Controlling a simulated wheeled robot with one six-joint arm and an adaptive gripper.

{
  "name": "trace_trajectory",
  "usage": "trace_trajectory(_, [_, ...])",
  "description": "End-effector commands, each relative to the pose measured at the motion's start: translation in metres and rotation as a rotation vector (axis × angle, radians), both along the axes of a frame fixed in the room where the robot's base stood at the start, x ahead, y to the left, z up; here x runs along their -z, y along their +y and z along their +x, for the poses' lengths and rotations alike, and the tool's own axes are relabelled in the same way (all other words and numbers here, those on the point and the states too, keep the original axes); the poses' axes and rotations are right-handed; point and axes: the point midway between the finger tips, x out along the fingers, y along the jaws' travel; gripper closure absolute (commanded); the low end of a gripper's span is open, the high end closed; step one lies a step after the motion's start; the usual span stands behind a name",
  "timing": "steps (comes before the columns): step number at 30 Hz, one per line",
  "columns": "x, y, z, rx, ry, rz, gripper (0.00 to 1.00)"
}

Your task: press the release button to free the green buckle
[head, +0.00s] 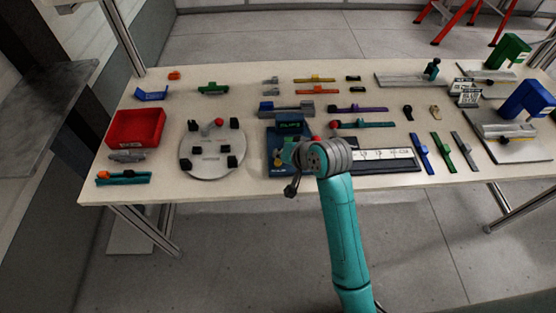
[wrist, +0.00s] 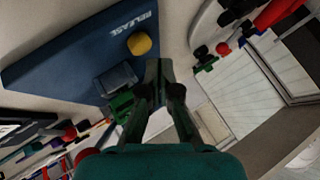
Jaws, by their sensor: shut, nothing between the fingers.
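In the wrist view the yellow release button (wrist: 139,44) stands on a blue board (wrist: 75,62), beside the white word RELEASE. A dark block (wrist: 115,80) sits on the same board, with the green buckle (wrist: 121,105) at its near side, partly covered by my gripper. My gripper (wrist: 158,68) is shut and empty, its tips to the right of the block and below the button in the picture; I cannot tell its height above the board.
A round grey plate (head: 211,171) with dark blocks and a red knob stands left of the board. A red bin (head: 136,112) is farther left. A ruler-like strip (head: 385,154) and several coloured bars lie right. The table's front edge is close to the board.

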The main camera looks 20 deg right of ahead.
Motion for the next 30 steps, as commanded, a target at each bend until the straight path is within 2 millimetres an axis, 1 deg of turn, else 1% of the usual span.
trace_trajectory(13, [0.0003,0.0000,-0.0001,0.000,0.000,0.000,1.00])
trace_trajectory(22, [0.0082,0.0000,-0.0003,0.000,0.000,0.000,1.00])
trace_trajectory(30, [0.0083,0.0000,-0.0001,0.000,0.000,0.000,1.00])
